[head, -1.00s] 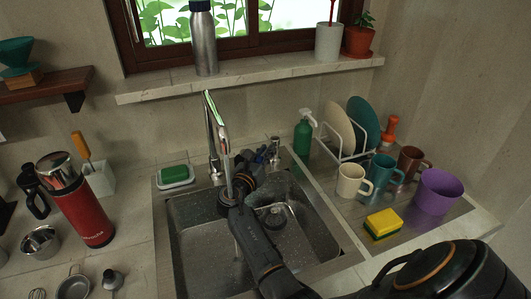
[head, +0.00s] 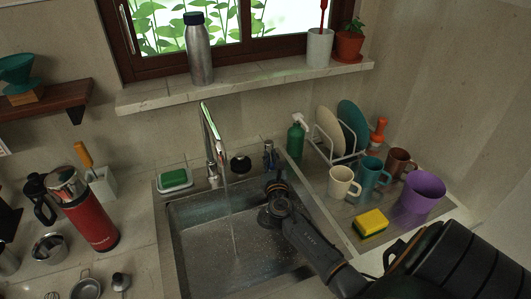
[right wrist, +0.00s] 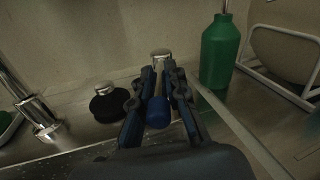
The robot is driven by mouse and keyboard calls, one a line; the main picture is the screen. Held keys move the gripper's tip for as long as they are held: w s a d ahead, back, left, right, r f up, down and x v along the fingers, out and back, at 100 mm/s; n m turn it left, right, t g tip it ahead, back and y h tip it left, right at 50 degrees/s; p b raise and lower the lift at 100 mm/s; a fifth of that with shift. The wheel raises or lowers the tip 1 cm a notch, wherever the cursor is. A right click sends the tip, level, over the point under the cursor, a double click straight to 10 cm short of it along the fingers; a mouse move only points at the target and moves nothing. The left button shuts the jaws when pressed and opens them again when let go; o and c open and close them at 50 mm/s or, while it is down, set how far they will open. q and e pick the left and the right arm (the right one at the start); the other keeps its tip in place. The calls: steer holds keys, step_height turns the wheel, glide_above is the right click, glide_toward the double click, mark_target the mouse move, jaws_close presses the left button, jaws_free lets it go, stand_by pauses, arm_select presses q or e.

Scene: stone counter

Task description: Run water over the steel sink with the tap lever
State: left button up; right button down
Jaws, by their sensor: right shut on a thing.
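The steel tap (head: 213,145) stands at the back of the steel sink (head: 178,262). A thin stream of water (head: 229,212) falls from its spout into the basin, and the basin floor looks wet. My right gripper (head: 269,153) is behind the sink's back right corner, right of the tap. In the right wrist view its fingers (right wrist: 161,78) are closed around a blue-ended piece (right wrist: 158,113) with a steel part (right wrist: 161,55) just beyond, which looks like the tap lever. The fingers hide much of it. My left gripper is not in view.
A black round item with a steel top (right wrist: 108,103) stands close left of the fingers. A green bottle (right wrist: 217,52) and a white dish rack (head: 330,150) are to the right. Mugs, a yellow sponge (head: 370,223) and a purple cup (head: 422,190) stand near my right arm.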

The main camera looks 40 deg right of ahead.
steer(key=shift+s+d+n+t+y+b, duration=0.15)
steer(key=shift+d+n+t+y+b, duration=0.3)
steer(key=shift+y, duration=0.4)
steer(key=shift+s+d+n+t+y+b, duration=0.2)
steer(key=shift+d+n+t+y+b, duration=0.25)
steer(key=shift+n+y, duration=0.3)
steer(key=shift+s+d+n+t+y+b, duration=0.25)
steer(key=shift+n+y+b, duration=0.25)
steer(key=shift+y, duration=0.4)
steer(key=shift+w, duration=0.1)
steer(key=c, duration=1.3)
jaws_free()
steer(key=shift+c, duration=0.2)
steer(key=v, duration=1.2)
